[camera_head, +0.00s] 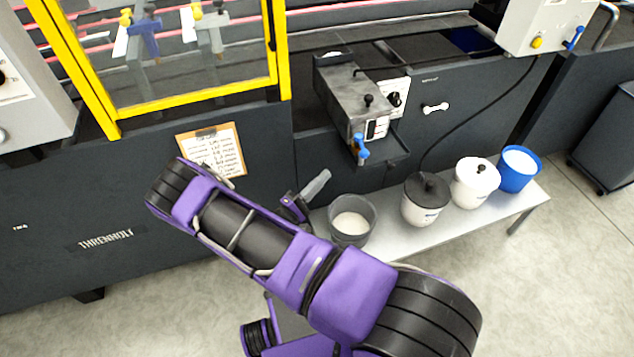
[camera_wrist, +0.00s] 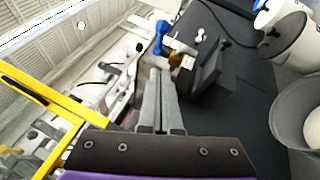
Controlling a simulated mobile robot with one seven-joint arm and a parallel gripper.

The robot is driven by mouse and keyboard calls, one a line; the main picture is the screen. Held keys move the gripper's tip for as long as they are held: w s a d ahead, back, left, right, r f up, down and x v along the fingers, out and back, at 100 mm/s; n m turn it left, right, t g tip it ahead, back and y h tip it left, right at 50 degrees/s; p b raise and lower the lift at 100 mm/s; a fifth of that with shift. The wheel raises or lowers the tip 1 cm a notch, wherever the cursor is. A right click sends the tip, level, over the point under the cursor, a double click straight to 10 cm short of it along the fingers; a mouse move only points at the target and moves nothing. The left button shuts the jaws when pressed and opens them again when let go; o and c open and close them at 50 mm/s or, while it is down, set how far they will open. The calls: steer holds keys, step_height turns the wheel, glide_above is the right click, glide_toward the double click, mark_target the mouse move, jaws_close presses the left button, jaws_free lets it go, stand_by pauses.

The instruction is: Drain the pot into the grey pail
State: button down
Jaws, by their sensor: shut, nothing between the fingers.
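The pot (camera_head: 352,97), a grey metal box with a black knob on its lid, is mounted on the dark machine front. A blue-handled valve (camera_head: 361,147) is at its lower front; blue parts also show ahead of my fingers in the wrist view (camera_wrist: 160,35). The grey pail (camera_head: 368,233) stands upright on the bench, below and slightly left of the valve, with pale content inside; it shows at the right edge of the wrist view (camera_wrist: 285,122). My gripper (camera_head: 318,184) is shut and empty, left of the valve and above the pail's left side. The pot's outlet is not clear.
A white pail with a black lid (camera_head: 421,213), a white lidded pail (camera_head: 470,194) and a blue pail (camera_head: 517,183) stand right of the grey pail on the bench (camera_head: 400,243). A dark shelf (camera_head: 393,160) juts out beneath the pot. A yellow-framed guard (camera_head: 284,60) is at left.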

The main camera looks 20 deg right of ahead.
glide_toward(361, 145)
steer(key=w, duration=0.3)
steer(key=d, duration=0.1)
steer(key=s+d+p, duration=0.1)
steer(key=d, duration=0.2)
steer(key=shift+s+r, duration=0.3)
steer(key=shift+s, duration=0.05)
steer(key=shift+s+d+r, duration=0.1)
steer(key=shift+s+d, duration=0.1)
steer(key=shift+d, duration=0.25)
steer(key=shift+s+d+r, duration=0.1)
steer(key=shift+s+d, duration=0.1)
steer(key=shift+d, duration=0.2)
steer(key=shift+f, duration=0.1)
